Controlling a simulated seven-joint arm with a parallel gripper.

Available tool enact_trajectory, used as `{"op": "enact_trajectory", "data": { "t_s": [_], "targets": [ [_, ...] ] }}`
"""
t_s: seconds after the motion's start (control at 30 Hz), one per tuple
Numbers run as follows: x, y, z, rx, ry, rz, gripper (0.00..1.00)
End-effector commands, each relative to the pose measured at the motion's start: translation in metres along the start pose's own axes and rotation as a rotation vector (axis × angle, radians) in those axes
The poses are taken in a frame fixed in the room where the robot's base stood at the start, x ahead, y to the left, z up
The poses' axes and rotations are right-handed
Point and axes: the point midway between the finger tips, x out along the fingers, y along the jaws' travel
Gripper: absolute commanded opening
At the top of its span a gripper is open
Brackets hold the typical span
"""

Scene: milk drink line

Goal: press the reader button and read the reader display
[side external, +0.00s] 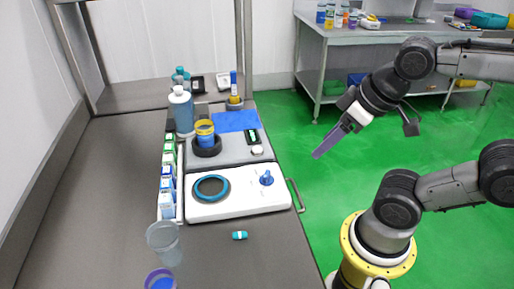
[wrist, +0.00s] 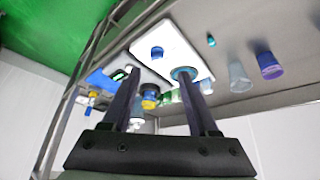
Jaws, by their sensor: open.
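The grey reader unit (side external: 232,152) stands on the steel bench, behind the white station. A small dark display (side external: 252,136) with a green tint is at its right side; any reading is too small to make out. A pale round button (side external: 257,150) sits just in front of the display. My gripper (side external: 318,154) is open and empty, in the air to the right of the bench, apart from the reader. The display also shows in the wrist view (wrist: 119,75), partly beside a finger.
The white station (side external: 235,203) has a blue-rimmed dark ring and blue knob (side external: 267,178). A rack of small bottles (side external: 168,180), a large blue bottle (side external: 181,110), clear cups (side external: 164,240) and a teal item (side external: 239,235) stand around it. A handle (side external: 296,195) edges the bench.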

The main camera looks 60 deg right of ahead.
Motion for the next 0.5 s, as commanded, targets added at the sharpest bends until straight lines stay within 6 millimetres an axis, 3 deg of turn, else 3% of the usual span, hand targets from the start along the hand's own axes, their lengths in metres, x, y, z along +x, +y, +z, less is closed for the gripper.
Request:
{"op": "enact_trajectory", "data": {
  "t_s": [0.03, 0.3, 0.5],
  "targets": [
    [0.0, 0.0, 0.0, 0.0, 0.0, 0.0, 0.49],
    [0.0, 0.0, 0.0, 0.0, 0.0, 0.0, 0.01],
    [0.0, 0.0, 0.0, 0.0, 0.0, 0.0, 0.0]
  ]
}}
